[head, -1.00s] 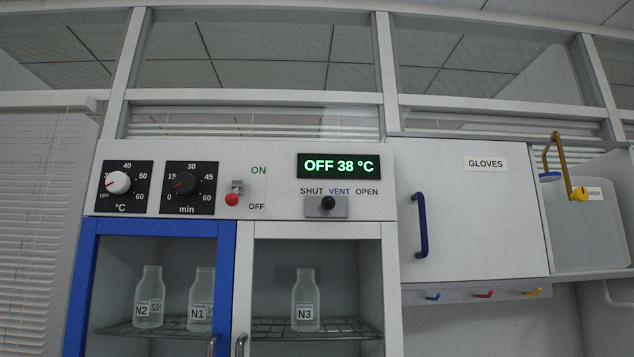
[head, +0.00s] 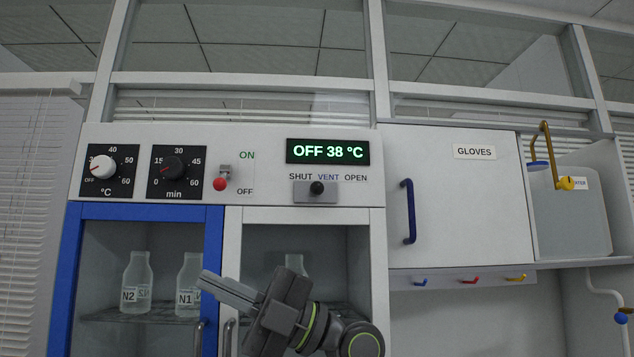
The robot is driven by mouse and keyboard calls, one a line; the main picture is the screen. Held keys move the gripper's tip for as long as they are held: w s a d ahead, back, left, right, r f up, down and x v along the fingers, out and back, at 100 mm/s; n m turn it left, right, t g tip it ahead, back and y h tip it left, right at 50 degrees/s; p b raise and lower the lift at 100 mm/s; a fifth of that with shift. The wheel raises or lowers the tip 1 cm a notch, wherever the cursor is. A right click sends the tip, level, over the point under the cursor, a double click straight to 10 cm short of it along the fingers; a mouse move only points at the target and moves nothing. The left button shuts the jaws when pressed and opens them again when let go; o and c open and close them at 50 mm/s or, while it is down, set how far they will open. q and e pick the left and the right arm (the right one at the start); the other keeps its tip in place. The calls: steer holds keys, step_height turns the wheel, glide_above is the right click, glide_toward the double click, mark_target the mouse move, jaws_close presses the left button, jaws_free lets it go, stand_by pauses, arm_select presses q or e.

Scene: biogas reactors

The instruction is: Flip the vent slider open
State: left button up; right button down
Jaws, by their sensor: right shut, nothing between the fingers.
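The vent slider is a black knob (head: 317,188) on a grey plate (head: 329,197) below the green display, under the words SHUT, VENT and OPEN. The knob stands near the middle of the plate, slightly left of centre, below the gap between SHUT and VENT. My right gripper (head: 230,292) is in front of the cabinet's right glass door, below and left of the slider. Its fingers are shut, empty and point left. It is apart from the slider and hides most of bottle N3. My left gripper is not in view.
The display (head: 328,151) reads OFF 38 °C. Left of the slider are a red-tipped switch (head: 220,183) and two dials, the minutes dial (head: 173,170) and the temperature dial (head: 103,167). A gloves cabinet (head: 462,200) with a blue handle (head: 408,211) stands right. Two door handles show below.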

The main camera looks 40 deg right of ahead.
steer(key=s+d+r+m+t+h, duration=0.4)
steer(key=d+r+m+h, duration=0.1)
steer(key=d+r+h, duration=0.2)
steer(key=s+d+r+m+t+h, duration=0.4)
steer(key=d+r+m+h, duration=0.2)
steer(key=d+r+h, duration=0.1)
step_height(320, 180, up, 2)
steer(key=shift+s+d+r+t, duration=0.15)
steer(key=shift+d+t, duration=0.15)
steer(key=shift+d, duration=0.5)
